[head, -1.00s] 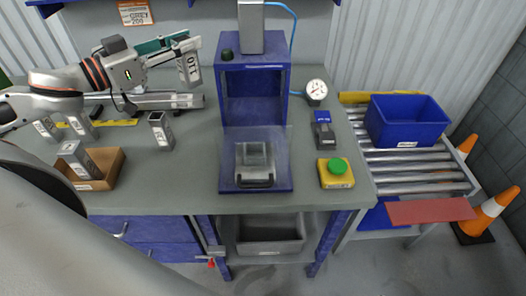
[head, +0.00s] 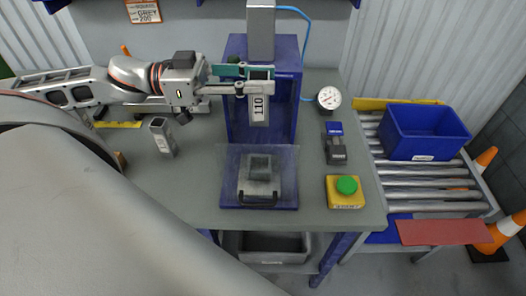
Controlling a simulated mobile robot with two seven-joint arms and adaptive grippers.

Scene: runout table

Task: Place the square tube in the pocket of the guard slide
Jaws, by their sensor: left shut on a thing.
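My left gripper (head: 258,78) is shut on a grey square tube (head: 259,110) with a white number label, and holds it upright in the air. The tube hangs in front of the opening of the blue press. The guard slide (head: 284,192) lies at the foot of the press, with a clear guard and a black front handle. Its grey block with the dark pocket (head: 260,164) shows below the tube in the picture, with a clear gap between them. My right gripper is not in view.
Another square tube (head: 160,138) stands on the table (head: 195,185) at the left. A dial gauge (head: 329,97), a small blue-and-black device (head: 335,145) and a yellow box with a green button (head: 345,191) are at the right. A blue crate (head: 425,135) sits on rollers.

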